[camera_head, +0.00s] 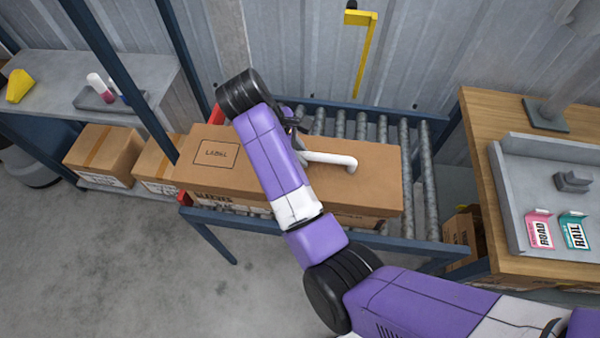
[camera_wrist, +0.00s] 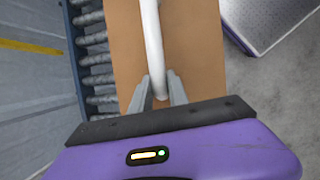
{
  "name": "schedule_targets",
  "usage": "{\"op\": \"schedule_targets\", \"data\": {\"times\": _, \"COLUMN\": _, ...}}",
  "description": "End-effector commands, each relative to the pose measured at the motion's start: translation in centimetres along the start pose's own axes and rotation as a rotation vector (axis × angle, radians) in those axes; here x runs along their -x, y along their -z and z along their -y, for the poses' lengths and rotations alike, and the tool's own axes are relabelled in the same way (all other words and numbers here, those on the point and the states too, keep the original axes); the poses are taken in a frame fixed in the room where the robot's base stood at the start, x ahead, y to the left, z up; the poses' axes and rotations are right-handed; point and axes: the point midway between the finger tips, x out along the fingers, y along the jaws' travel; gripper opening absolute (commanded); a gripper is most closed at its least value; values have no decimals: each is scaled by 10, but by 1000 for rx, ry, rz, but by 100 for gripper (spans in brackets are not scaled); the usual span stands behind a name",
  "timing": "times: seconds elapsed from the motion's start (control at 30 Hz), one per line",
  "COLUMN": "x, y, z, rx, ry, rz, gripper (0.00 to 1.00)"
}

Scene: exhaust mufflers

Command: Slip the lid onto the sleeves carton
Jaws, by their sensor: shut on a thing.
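The lid (camera_head: 375,178) is a long brown cardboard cover with a printed label square and a white handle (camera_head: 340,160) on top. It lies over the carton (camera_head: 362,220) on the roller conveyor, and only a strip of the carton's side shows beneath it. My gripper (camera_wrist: 161,92) is shut on the white handle in the wrist view, with a grey finger on each side of it. In the head view my arm hides the fingers and the middle of the lid. I cannot tell whether the lid is fully seated on the carton.
The roller conveyor (camera_head: 425,180) has blue rails and bare rollers at its right end. A wooden bench (camera_head: 480,115) with a grey tray (camera_head: 560,245) holding ROAD and RAIL cards stands at right. Cartons (camera_head: 105,152) sit on a low shelf at left. A yellow bracket (camera_head: 366,55) hangs behind.

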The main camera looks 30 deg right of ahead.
Motion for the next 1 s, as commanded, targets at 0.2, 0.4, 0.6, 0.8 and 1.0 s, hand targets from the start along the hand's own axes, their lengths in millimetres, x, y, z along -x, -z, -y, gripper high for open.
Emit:
{"op": "schedule_targets", "data": {"times": 0.2, "x": -17, "y": 7, "z": 3, "rx": 0, "ry": 0, "rz": 1, "gripper": 0}}
{"op": "schedule_targets", "data": {"times": 0.4, "x": -41, "y": 17, "z": 8, "rx": 1, "ry": 2, "rz": 1, "gripper": 0}}
{"op": "schedule_targets", "data": {"times": 0.6, "x": -56, "y": 23, "z": 10, "rx": -1, "ry": 0, "rz": 0, "gripper": 0}}
{"op": "schedule_targets", "data": {"times": 0.8, "x": -55, "y": 23, "z": 9, "rx": -1, "ry": -1, "rz": -1, "gripper": 0}}
{"op": "schedule_targets", "data": {"times": 1.0, "x": -58, "y": 24, "z": 10, "rx": -1, "ry": -1, "rz": 0, "gripper": 28}}
